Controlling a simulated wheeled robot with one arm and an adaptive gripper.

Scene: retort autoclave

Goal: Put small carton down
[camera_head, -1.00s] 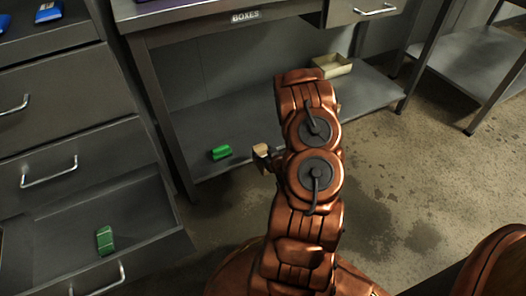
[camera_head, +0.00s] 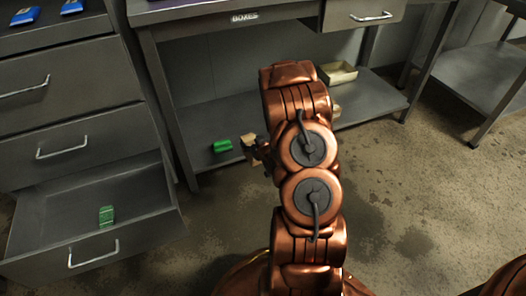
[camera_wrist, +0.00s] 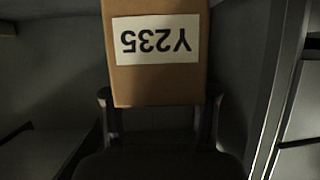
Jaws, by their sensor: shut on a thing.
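The small carton (camera_wrist: 158,83) is brown cardboard with a white label reading Y235, upside down in the wrist view. My gripper (camera_wrist: 160,100) is shut on it, one finger at each side of the carton. In the head view a small tan part of the carton (camera_head: 250,142) shows left of my copper arm, in front of the lower shelf of the BOXES table (camera_head: 200,120). My arm hides most of the gripper there. I cannot tell whether the carton touches the shelf.
A green item (camera_head: 222,146) lies on the lower shelf just left of the carton. A shallow open tan box (camera_head: 338,73) stands further right on that shelf. An open drawer (camera_head: 50,225) at left holds another green item (camera_head: 106,215). The table's top overhangs the shelf.

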